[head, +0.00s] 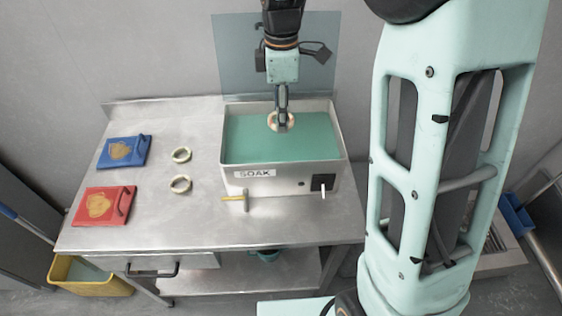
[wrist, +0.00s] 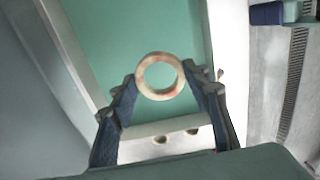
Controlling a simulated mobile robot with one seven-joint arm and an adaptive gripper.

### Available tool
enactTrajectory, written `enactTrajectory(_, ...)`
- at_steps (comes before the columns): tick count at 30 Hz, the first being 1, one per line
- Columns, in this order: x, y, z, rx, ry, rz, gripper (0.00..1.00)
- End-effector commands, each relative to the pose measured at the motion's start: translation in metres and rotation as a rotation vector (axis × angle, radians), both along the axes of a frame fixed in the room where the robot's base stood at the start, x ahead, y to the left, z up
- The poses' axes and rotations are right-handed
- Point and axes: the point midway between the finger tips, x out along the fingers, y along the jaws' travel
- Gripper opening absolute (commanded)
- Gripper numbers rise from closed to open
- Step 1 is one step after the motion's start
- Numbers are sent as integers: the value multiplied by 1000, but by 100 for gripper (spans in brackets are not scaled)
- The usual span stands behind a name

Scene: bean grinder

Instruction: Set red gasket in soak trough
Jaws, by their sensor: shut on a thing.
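The soak trough (head: 288,182) is a metal box labelled SOAK, filled with green liquid, on the steel table. I cannot tell whether the gasket touches the liquid.
Two pale rings (head: 181,155) (head: 180,184) lie on the table (head: 150,222) left of the trough. A blue board (head: 143,142) and a red board (head: 126,190) lie further left.

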Motion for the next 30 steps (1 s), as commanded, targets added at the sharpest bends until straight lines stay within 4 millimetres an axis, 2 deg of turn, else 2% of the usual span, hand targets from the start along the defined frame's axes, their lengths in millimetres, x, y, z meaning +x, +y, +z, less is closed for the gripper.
enactTrajectory(1, -3, -1, -23, -3, 11, -4, 25)
enactTrajectory(3, -3, -2, -37, -3, 10, -6, 25)
enactTrajectory(11, -2, -2, -66, -2, 8, -8, 25)
enactTrajectory(19, -3, -2, -113, -3, 11, -10, 25)
enactTrajectory(26, -2, -2, -132, -3, 9, -10, 25)
enactTrajectory(30, -3, -2, -152, -3, 11, -9, 25)
